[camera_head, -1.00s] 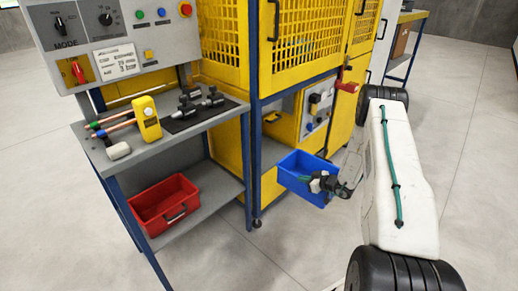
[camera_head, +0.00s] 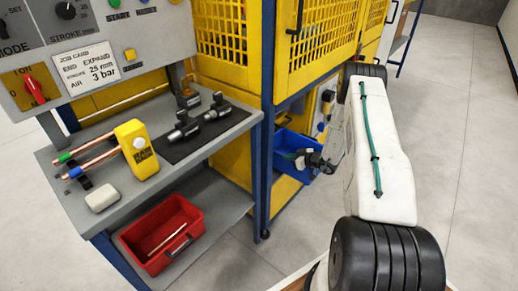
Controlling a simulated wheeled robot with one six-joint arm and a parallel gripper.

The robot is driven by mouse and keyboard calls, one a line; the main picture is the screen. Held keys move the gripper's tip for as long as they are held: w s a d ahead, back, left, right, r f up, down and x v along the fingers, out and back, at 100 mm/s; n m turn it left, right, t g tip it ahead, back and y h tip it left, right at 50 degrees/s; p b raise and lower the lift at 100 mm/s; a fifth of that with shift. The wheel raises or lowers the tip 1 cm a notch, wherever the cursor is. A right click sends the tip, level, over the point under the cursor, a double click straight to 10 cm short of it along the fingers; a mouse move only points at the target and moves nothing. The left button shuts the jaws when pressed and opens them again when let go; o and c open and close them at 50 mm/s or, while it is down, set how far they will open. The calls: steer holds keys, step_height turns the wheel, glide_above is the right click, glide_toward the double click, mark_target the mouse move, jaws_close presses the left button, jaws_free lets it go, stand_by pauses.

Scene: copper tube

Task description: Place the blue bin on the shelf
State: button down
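The blue bin (camera_head: 284,142) is in front of the yellow machine, just right of the blue bench post, which covers its left edge. My gripper (camera_head: 312,161) is at the bin's near right side and appears shut on its rim or handle. The fingertips are small and dark, so the exact contact is hard to see. The bin appears held off the floor. The grey lower shelf (camera_head: 222,200) is under the workbench at left, and a red bin (camera_head: 148,247) stands on its left part.
The bench top (camera_head: 105,170) holds a yellow tool (camera_head: 137,150), copper tubes, a white block (camera_head: 102,198) and black fittings on a dark mat. A blue post (camera_head: 266,165) stands between shelf and blue bin. Shelf room right of the red bin is clear.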

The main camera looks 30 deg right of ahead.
steer(key=r+x, duration=0.2)
steer(key=x, duration=0.7)
steer(key=w+r+x, duration=0.1)
steer(key=x, duration=0.8)
steer(key=shift+w+a+r, duration=0.15)
steer(key=shift+w+r, duration=0.15)
steer(key=shift+w, duration=0.25)
steer(key=shift+f, duration=0.1)
steer(key=c, duration=1.6)
jaws_free()
steer(key=shift+c, duration=0.2)
steer(key=v, duration=1.2)
